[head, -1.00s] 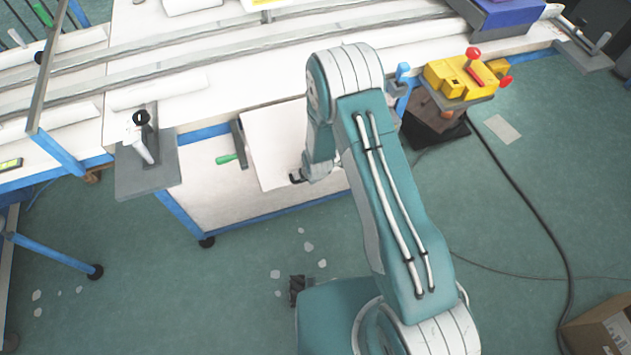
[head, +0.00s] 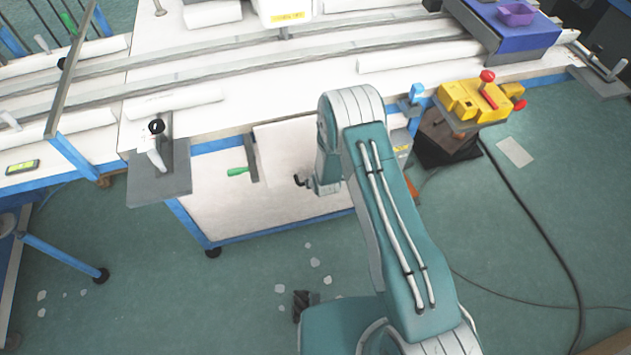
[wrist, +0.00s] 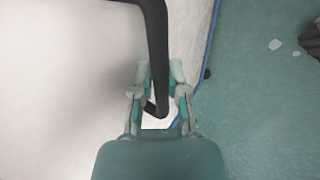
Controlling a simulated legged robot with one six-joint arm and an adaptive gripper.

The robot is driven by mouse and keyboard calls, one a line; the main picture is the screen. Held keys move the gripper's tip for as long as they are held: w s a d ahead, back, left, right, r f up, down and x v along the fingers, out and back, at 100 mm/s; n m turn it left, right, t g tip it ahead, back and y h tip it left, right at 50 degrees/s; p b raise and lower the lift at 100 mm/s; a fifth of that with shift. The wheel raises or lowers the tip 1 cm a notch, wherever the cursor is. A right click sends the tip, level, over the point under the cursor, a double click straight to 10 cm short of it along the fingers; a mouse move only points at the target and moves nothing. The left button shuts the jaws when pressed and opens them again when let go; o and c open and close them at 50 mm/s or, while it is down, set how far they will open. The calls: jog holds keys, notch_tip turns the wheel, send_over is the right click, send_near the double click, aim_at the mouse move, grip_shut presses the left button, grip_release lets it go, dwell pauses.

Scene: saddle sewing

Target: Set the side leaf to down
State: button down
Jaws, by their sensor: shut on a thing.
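The side leaf (head: 285,150) is a plain white panel below the front edge of the white worktable (head: 330,80). It hangs steeply in front of the white side panel under the table; I cannot tell whether it touches it. In the wrist view the leaf (wrist: 60,90) fills the left. A black bent handle (wrist: 156,35) runs down between the fingers of my gripper (wrist: 161,72), which is shut on it. In the head view my gripper (head: 318,185) is at the leaf's lower right, partly hidden by my arm, with the black handle (head: 300,180) showing beside it.
A green-handled lever (head: 240,171) is left of the leaf. A grey bracket with a white clamp (head: 158,170) juts out further left. A yellow device (head: 475,100) with red knobs stands at the right. A cable (head: 530,210) lies on the green floor.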

jog(key=shift+s+f, duration=0.35)
jog(key=shift+s, duration=0.05)
jog(key=c, duration=0.7)
grip_release()
jog(key=shift+o, duration=0.2)
jog(key=shift+w, duration=0.15)
jog(key=shift+a+r, duration=0.1)
jog(key=shift+w, duration=0.1)
jog(key=shift+r, duration=0.25)
jog(key=v, duration=1.1)
jog(key=shift+s, duration=0.2)
jog(key=shift+r, duration=0.1)
